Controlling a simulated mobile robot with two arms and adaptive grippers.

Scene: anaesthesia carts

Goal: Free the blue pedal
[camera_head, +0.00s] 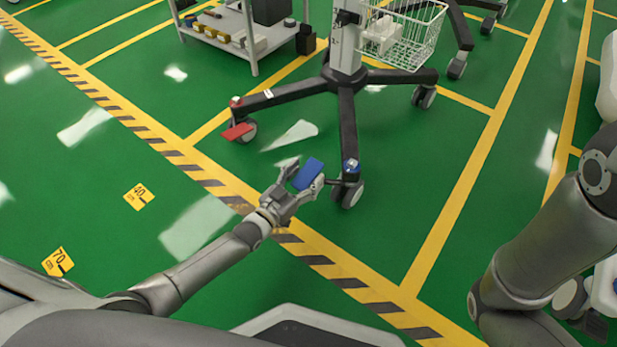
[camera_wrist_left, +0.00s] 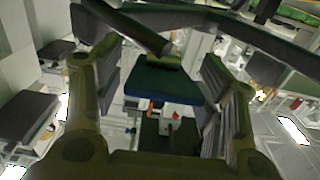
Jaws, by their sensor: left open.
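The blue pedal (camera_head: 308,173) is a flat plate at the caster on the near leg of the wheeled stand (camera_head: 347,125). My left gripper (camera_head: 304,175) is at the pedal, with its two fingers apart, one on each side of it. In the left wrist view the blue pedal (camera_wrist_left: 165,86) lies between the spread fingers, and I see gaps beside it.
A red pedal (camera_head: 238,131) is at another caster, on the stand's left leg. A white wire basket (camera_head: 408,38) hangs on the stand. A grey shelf cart (camera_head: 247,50) stands behind at the left. The green floor left of my left arm is open, with yellow markers (camera_head: 139,196).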

